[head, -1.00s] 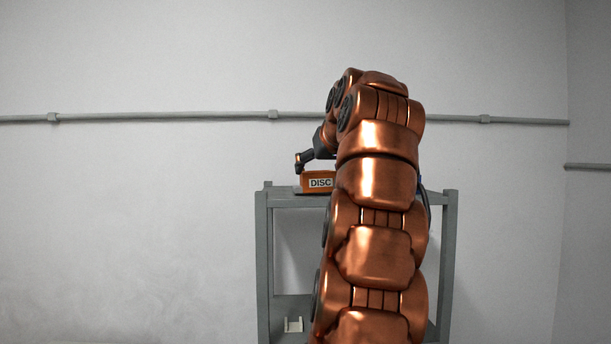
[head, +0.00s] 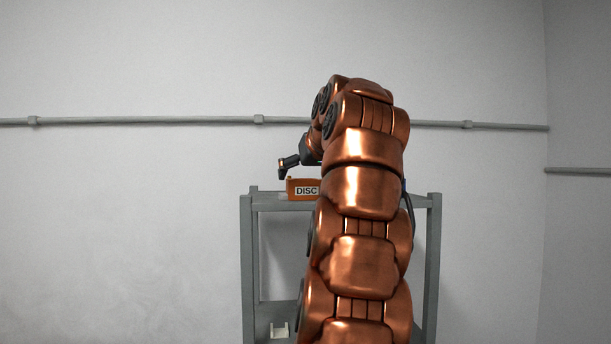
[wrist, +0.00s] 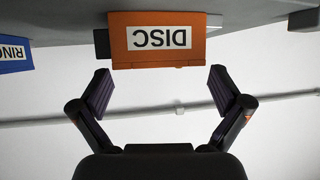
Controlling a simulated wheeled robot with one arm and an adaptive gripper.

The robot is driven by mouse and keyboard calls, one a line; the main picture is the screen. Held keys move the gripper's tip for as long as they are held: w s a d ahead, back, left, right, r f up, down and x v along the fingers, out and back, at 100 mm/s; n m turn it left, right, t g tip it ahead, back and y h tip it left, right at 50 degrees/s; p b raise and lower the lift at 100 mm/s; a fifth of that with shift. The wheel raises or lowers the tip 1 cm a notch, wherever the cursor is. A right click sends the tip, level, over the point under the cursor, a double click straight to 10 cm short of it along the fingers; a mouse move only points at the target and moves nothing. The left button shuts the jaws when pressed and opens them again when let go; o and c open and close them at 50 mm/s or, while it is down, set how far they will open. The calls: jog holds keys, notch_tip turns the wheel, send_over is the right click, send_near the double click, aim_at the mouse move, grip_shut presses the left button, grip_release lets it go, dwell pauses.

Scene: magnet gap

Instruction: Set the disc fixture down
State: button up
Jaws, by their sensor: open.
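The disc fixture (wrist: 158,40) is an orange block with a white label reading DISC. In the wrist view it appears upside down at the top centre, against the grey shelf surface. In the head view the disc fixture (head: 302,190) rests on the top of the grey rack, its right part hidden behind my arm. My gripper (wrist: 160,88) is open, its two dark fingers spread wide and apart from the block. In the head view one finger of my gripper (head: 283,171) shows just above and left of the block.
The grey rack (head: 247,250) stands against the wall. A blue block labelled RING (wrist: 14,52) sits at the left in the wrist view. A small white bracket (head: 279,330) is on the lower shelf. A conduit (head: 170,121) runs along the wall.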

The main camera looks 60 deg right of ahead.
jog(key=p+v, duration=0.1)
jog(key=v, duration=1)
jog(key=shift+s+a, duration=0.2)
jog(key=shift+a, duration=0.05)
jog(key=shift+w, duration=0.1)
jog(key=w+a+f+n+g+y, duration=0.15)
jog(key=w+a+f+y, duration=0.35)
jog(key=w+a+f, duration=0.6)
jog(key=w+a+f+n+g+y, duration=0.3)
jog(key=a+f, duration=1)
jog(key=f, duration=0.3)
jog(key=s+a+f+n+g, duration=0.1)
jog(key=s+a+f+g, duration=0.1)
jog(key=s+a+f, duration=0.35)
jog(key=s+a+f+n+g, duration=0.1)
jog(key=s+a+f+g, duration=0.15)
jog(key=a+f, duration=0.55)
jog(key=s+a+f+n+g, duration=0.1)
jog(key=s+f+g, duration=0.1)
jog(key=s+f, duration=1.2)
jog(key=shift+s+a+f, duration=0.2)
jog(key=shift+a, duration=0.15)
